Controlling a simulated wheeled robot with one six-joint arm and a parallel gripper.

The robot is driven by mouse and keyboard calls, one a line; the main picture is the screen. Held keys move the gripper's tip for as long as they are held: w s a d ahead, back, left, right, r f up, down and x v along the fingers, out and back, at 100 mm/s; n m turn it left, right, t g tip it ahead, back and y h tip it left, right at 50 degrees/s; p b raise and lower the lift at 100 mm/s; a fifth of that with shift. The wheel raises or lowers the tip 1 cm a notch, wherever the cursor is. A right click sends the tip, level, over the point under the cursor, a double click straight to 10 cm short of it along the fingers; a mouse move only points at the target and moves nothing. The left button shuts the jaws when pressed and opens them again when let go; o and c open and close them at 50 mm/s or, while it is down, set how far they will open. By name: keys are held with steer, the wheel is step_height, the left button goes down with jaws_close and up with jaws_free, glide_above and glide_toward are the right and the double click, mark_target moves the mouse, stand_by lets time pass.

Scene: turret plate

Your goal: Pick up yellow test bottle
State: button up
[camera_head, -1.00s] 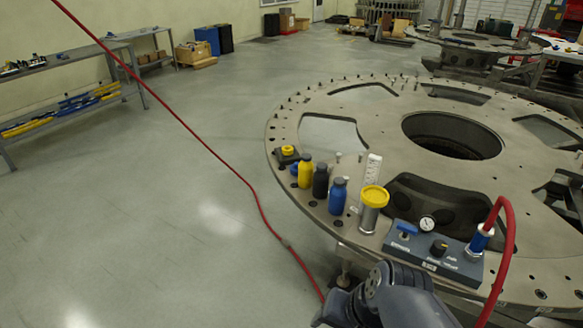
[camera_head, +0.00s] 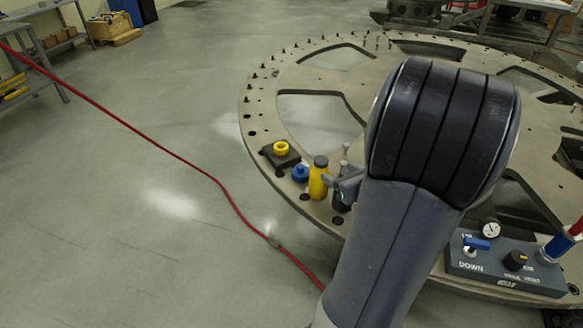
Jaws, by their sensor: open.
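The yellow test bottle (camera_head: 319,180) has a dark cap and stands upright near the left edge of the large metal turret plate (camera_head: 262,98). My gripper (camera_head: 336,186) is at its right side, partly hidden behind my own arm. The jaws are open. I cannot tell whether a finger touches the bottle. A black bottle (camera_head: 342,200) just right of the yellow one is mostly hidden by the gripper and arm.
A blue-capped item (camera_head: 301,173) and a black block with a yellow ring (camera_head: 281,151) stand left of the bottle. A control box (camera_head: 505,262) with a gauge sits at the right. A red hose (camera_head: 190,165) crosses the floor. My arm hides the plate's middle.

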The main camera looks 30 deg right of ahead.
mark_target(323, 162)
steer(key=shift+d+f+p+x, duration=0.1)
steer(key=shift+d+p+x, duration=0.15)
steer(key=shift+x, duration=1.6)
steer(key=shift+d+f+p+x, duration=0.1)
steer(key=shift+d+p+x, duration=0.15)
steer(key=shift+x, duration=1.6)
steer(key=shift+d+f+p+x, duration=0.15)
steer(key=shift+p+x, duration=0.15)
steer(key=shift+x, duration=1.5)
steer(key=shift+s+r, duration=0.1)
steer(key=shift+s, duration=0.1)
steer(key=shift+c, duration=0.2)
jaws_close()
steer(key=shift+r, duration=0.1)
